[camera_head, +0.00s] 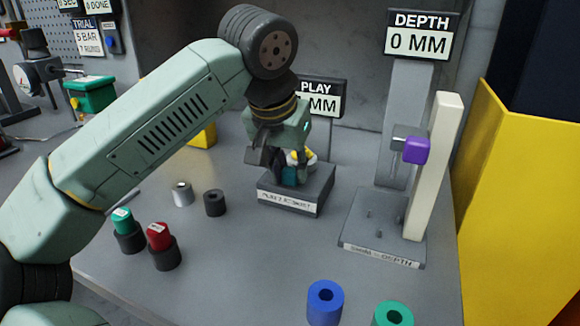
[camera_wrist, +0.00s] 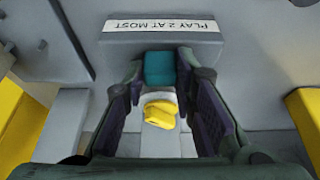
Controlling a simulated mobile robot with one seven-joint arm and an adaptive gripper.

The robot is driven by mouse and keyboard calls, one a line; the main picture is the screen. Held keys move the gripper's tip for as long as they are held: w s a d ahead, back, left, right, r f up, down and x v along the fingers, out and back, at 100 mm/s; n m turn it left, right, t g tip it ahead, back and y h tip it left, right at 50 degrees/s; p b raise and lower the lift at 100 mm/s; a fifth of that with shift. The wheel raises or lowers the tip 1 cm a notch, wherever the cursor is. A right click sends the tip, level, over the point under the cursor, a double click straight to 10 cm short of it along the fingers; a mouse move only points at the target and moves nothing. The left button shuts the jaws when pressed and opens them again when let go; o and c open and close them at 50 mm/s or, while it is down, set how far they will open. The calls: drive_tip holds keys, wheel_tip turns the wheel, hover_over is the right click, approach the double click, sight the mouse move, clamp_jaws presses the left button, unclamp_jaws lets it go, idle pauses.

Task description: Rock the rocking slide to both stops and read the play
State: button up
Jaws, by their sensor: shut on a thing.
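The grey play fixture (camera_head: 318,190), labelled "PLAY 2 AT MOST", stands on the bench; its label (camera_wrist: 160,26) is upside down in the wrist view. A teal block (camera_wrist: 159,68), apparently the rocking slide, sits at the fixture; it also shows low between my fingers in the head view (camera_head: 290,177). My gripper (camera_wrist: 160,72) is shut on the teal block, one finger on each side. A yellow piece (camera_wrist: 160,112) lies behind it between the fingers. The play display (camera_head: 318,86) stands behind; my gripper hides its number, leaving only "MM" readable.
A depth stand (camera_head: 385,240) with a purple block (camera_head: 416,150) is at right, its display (camera_head: 418,42) reading 0 MM. Green (camera_head: 122,216) and red (camera_head: 158,236) capped parts stand left. Blue (camera_head: 325,300) and green (camera_head: 393,314) rings are in front. A yellow panel (camera_head: 520,200) bounds the right.

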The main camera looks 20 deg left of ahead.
drive_tip(key=shift+a, duration=0.1)
drive_tip(key=o, duration=1.1)
